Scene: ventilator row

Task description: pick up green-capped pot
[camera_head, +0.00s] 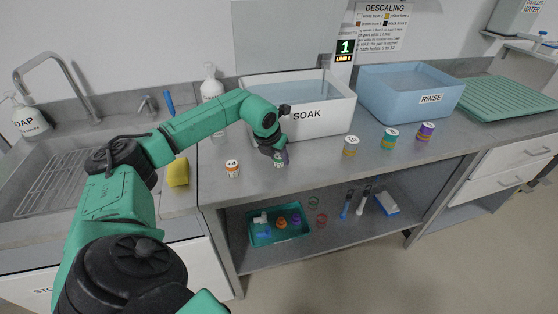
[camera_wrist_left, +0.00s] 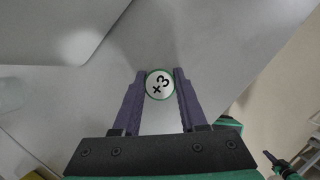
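The green-capped pot (camera_head: 279,162) stands on the steel counter in front of the SOAK tub. In the left wrist view its white lid (camera_wrist_left: 159,85), with a green rim and "+3", sits between the fingertips. My left gripper (camera_head: 276,155) reaches down over the pot from above, with a dark purple finger on each side of it. In the left wrist view my left gripper (camera_wrist_left: 160,80) has its fingers very close to the lid; whether they press on it I cannot tell. The pot's lower body is partly hidden.
An orange-banded pot (camera_head: 232,169) stands to the left, near a yellow sponge (camera_head: 177,172). The white SOAK tub (camera_head: 330,118) is just behind the gripper. Several pots, one of them purple (camera_head: 426,131), stand right, before the blue RINSE tub (camera_head: 405,108). Counter between is clear.

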